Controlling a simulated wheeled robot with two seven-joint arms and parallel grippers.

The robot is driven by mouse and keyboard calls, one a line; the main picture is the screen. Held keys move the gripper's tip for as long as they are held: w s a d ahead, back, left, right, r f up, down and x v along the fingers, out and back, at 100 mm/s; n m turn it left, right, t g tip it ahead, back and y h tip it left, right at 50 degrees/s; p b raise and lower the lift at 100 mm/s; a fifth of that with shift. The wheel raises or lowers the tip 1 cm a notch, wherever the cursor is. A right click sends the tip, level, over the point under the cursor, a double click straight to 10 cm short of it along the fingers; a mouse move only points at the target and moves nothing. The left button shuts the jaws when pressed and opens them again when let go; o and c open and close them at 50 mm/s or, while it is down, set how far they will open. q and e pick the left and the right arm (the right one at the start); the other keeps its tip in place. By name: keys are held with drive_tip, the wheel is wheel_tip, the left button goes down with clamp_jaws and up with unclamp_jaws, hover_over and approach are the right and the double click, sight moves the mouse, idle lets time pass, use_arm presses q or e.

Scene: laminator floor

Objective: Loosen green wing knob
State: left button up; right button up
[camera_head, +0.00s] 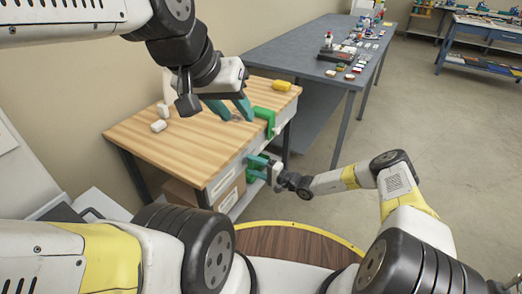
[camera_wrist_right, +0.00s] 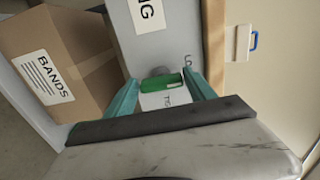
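The green wing knob (camera_wrist_right: 167,80) is in the right wrist view, in front of a grey panel with lettering. My right gripper (camera_wrist_right: 160,80) is open, its teal fingers on either side of the knob; the right finger looks very close to it, and contact cannot be told. In the head view my right gripper (camera_head: 257,168) is at the workbench's front side, below the top. My left gripper (camera_head: 238,116) is open and empty above the bench top, left of a green clamp (camera_head: 265,119) at the bench's edge.
The wooden bench top (camera_head: 160,150) carries a yellow object (camera_head: 282,86) and a white piece (camera_head: 158,126). A cardboard box labelled BANDS (camera_wrist_right: 75,50) is beside the grey panel. A long grey table (camera_head: 300,50) with small items stands behind. The floor at right is clear.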

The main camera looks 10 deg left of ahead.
drive_tip(key=shift+o, duration=1.1)
drive_tip(key=v, duration=0.8)
drive_tip(key=s+d+r+n+g+h, duration=0.2)
drive_tip(key=s+d+r+n+h, duration=0.15)
drive_tip(key=r, duration=0.65)
drive_tip(key=s+d+r+n+g+h, duration=0.2)
drive_tip(key=s+d+r+h, duration=0.15)
drive_tip(key=r, duration=0.65)
drive_tip(key=s+d+r+n+g+h, duration=0.2)
drive_tip(key=s+d+r+g, duration=0.15)
drive_tip(key=r, duration=0.65)
drive_tip(key=s+d+r+m+t+h, duration=0.1)
drive_tip(key=s+d+r+t+h, duration=0.2)
drive_tip(key=s+d+r, duration=0.4)
drive_tip(key=s+d+r+m+t+h, duration=0.2)
drive_tip(key=s+d+r+t, duration=0.2)
drive_tip(key=s+d+r, duration=0.3)
drive_tip(key=s+r, duration=0.2)
drive_tip(key=s, duration=0.3)
drive_tip(key=shift+s+d+h, duration=0.2)
drive_tip(key=shift+d+h, duration=0.1)
drive_tip(key=shift+h, duration=0.1)
